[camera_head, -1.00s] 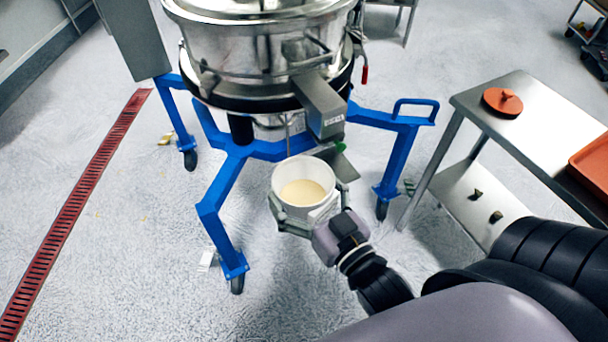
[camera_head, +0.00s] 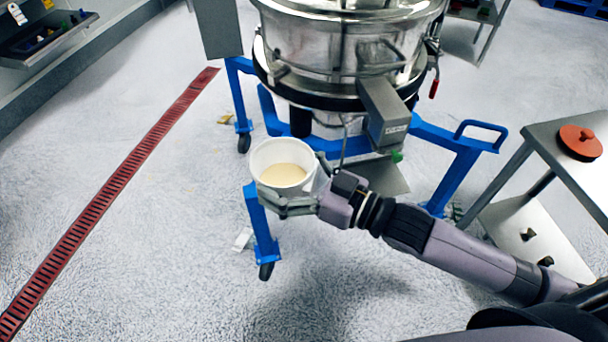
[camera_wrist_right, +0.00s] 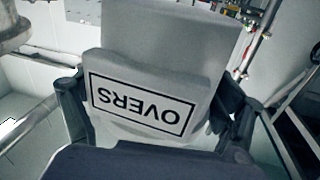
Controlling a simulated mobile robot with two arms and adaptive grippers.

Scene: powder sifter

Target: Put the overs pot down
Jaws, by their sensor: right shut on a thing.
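The overs pot (camera_head: 283,167) is a white round pot with pale cream powder in it. It is upright, held in front of the sifter's blue frame in the head view. My right gripper (camera_head: 285,203) is shut on it, with its fingers around the pot's near side. In the right wrist view the pot (camera_wrist_right: 140,102) fills the middle, its OVERS label upside down, with a dark finger on each side. The pot's underside is hidden in both views. My left gripper is not in view.
The steel sifter (camera_head: 345,50) stands on a blue wheeled frame (camera_head: 455,165). Its grey spout (camera_head: 385,115) is right of the pot. A steel table (camera_head: 560,130) with an orange lid (camera_head: 579,142) stands at right. Open floor (camera_head: 170,240) lies left, crossed by a red drain grate (camera_head: 110,195).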

